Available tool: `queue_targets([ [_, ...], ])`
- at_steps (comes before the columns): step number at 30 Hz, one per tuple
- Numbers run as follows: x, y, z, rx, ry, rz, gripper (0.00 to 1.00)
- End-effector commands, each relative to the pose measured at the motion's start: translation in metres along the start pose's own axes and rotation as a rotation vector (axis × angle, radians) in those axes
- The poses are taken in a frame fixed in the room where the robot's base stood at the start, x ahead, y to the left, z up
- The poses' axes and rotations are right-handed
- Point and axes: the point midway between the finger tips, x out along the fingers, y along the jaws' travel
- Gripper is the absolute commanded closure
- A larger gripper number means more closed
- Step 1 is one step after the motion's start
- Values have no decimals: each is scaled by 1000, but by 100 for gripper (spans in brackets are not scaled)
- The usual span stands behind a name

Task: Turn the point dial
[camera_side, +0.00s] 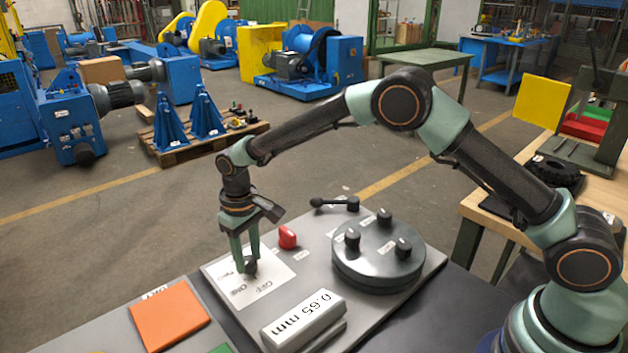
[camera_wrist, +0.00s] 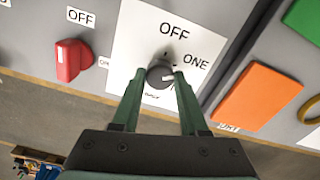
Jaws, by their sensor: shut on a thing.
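The point dial (camera_wrist: 160,75) is a small dark round knob with a pale pointer mark, on a white plate (camera_wrist: 205,35). The plate reads OFF above the knob and ONE to its right; a small label below is partly hidden. The pale mark lies toward the right in the wrist view, slightly below ONE. My gripper (camera_wrist: 159,78) is shut on the dial, with one green finger on each side. In the side view, my gripper (camera_side: 250,264) points straight down at the dial, whose lower part shows between the fingertips.
A red switch (camera_wrist: 70,60) stands beside the white plate. A round drum with several black knobs (camera_side: 379,255) and a black lever (camera_side: 335,203) share the grey panel. A 0.65 mm block (camera_side: 303,320) lies in front. An orange pad (camera_side: 169,315) is at the left.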

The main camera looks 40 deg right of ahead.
Motion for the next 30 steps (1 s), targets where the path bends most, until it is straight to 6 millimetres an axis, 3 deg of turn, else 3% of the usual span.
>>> queue_targets([
  [6, -2, 0, -1, -1, 4, 0, 100],
  [7, -2, 0, -1, -1, 4, 0, 49],
  [9, -2, 0, -1, -1, 4, 0, 26],
  [20, -3, 0, -1, -2, 2, 0, 26],
  [25, -23, 0, -1, -2, 5, -1, 26],
  [30, -58, 0, -1, -1, 6, -1, 26],
])
